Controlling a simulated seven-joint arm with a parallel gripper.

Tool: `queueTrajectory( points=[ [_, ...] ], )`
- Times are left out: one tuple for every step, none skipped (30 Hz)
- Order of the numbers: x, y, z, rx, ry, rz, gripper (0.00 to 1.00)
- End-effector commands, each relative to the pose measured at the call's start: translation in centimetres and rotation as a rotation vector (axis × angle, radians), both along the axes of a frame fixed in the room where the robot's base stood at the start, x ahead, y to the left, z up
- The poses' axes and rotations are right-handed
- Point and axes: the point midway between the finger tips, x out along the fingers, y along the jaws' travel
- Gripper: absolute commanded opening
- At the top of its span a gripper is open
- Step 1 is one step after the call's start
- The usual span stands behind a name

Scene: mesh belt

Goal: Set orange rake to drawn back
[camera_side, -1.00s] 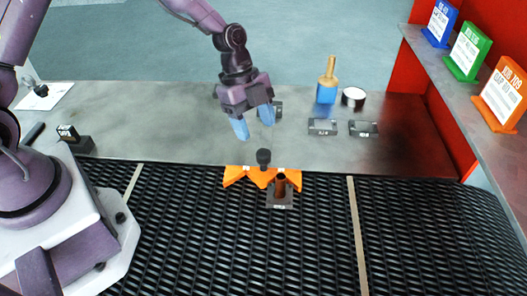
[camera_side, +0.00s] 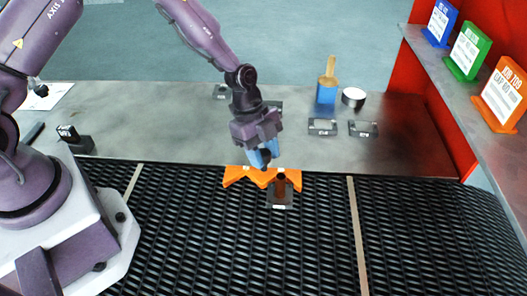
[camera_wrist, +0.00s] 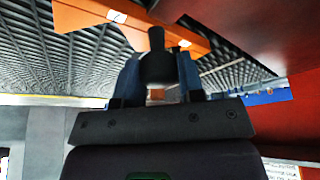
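The orange rake (camera_side: 234,175) is a zigzag orange bar at the far edge of the black mesh belt. Its orange body also shows at the top of the wrist view (camera_wrist: 85,15). A black knob (camera_wrist: 157,62) stands up from it. My gripper (camera_side: 265,157) is low over the rake, with its two blue fingertips on either side of the knob. The fingers are close together and appear shut on the knob, which they partly hide in the side view. In the wrist view my gripper (camera_wrist: 158,80) has the knob between its fingers.
A brown upright post (camera_side: 281,186) on a small grey plate stands on the belt (camera_side: 220,240), just in front of the rake. The belt in front is clear.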

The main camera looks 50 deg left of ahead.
Motion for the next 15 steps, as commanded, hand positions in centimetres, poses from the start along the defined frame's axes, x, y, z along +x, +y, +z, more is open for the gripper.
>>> queueTrajectory(
  points=[
    [0.0,0.0,0.0,0.0,0.0,0.0,0.04],
    [0.0,0.0,0.0,0.0,0.0,0.0,0.0],
    [0.0,0.0,0.0,0.0,0.0,0.0,0.0],
    [0.0,0.0,0.0,0.0,0.0,0.0,0.0],
    [0.0,0.0,0.0,0.0,0.0,0.0,0.0],
    [0.1,0.1,0.0,0.0,0.0,0.0,0.0],
    [0.2,0.2,0.0,0.0,0.0,0.001,0.0],
    [0.3,0.4,0.0,0.0,0.0,0.001,0.0],
    [0.6,0.6,0.0,0.0,0.001,0.002,0.0],
    [0.9,0.9,0.0,-0.001,-0.001,0.003,0.0],
    [1.2,1.2,0.0,-0.001,-0.002,0.004,0.0],
    [1.7,1.7,0.0,0.0,-0.001,0.005,0.0],
    [2.1,2.2,0.0,0.0,-0.003,0.004,0.0],
    [2.6,2.6,0.0,0.0,-0.002,0.005,0.0],
    [3.3,3.4,0.0,0.0,-0.004,0.007,0.0]
  ],
)
